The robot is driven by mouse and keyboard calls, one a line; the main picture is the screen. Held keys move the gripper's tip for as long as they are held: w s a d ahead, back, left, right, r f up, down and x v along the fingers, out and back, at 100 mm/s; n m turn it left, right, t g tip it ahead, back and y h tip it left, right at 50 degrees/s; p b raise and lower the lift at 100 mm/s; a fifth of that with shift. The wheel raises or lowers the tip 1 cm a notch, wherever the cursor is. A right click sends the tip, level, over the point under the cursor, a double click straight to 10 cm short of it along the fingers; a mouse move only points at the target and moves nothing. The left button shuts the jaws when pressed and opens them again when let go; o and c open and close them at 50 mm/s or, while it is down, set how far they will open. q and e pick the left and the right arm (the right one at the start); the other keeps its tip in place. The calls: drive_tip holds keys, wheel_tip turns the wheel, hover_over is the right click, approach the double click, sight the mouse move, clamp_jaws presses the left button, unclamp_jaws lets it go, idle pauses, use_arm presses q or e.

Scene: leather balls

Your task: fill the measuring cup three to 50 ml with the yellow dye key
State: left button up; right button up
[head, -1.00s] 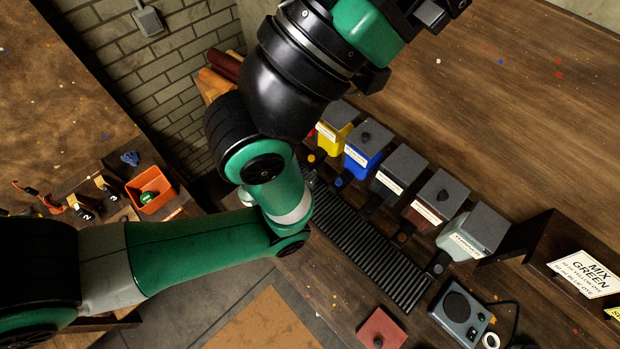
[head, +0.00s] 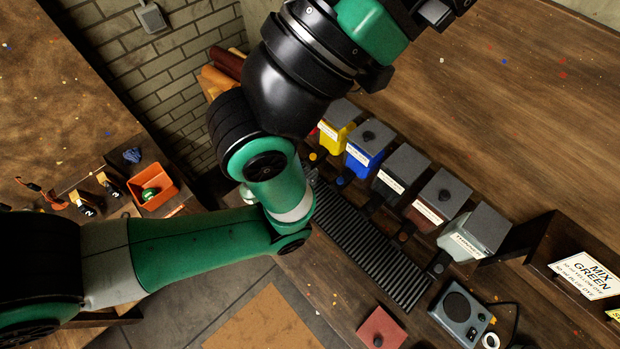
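The yellow dye dispenser (head: 336,136) stands at the far end of the dispenser row, partly behind my arm. Its yellow key (head: 315,156) shows low at its front. I cannot make out measuring cup three; the area under the yellow dispenser is partly hidden by my arm. A small black block with a label reading 3 (head: 113,191) stands on the left bench, with one reading 2 (head: 87,211) beside it. My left arm crosses from the left edge to the middle. Arm parts continue to the top edge, and I see no clear fingertips of either gripper.
Blue (head: 366,156), black (head: 398,171), brown (head: 433,202) and pale (head: 475,236) dispensers continue the row along a ribbed black grate (head: 370,252). A grey scale-like device (head: 462,314) and a mix-green sign (head: 588,272) are at the lower right. An orange tray (head: 166,201) sits left.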

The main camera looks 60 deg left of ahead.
use_arm(q)
clamp_jaws()
idle(0.3)
idle(1.2)
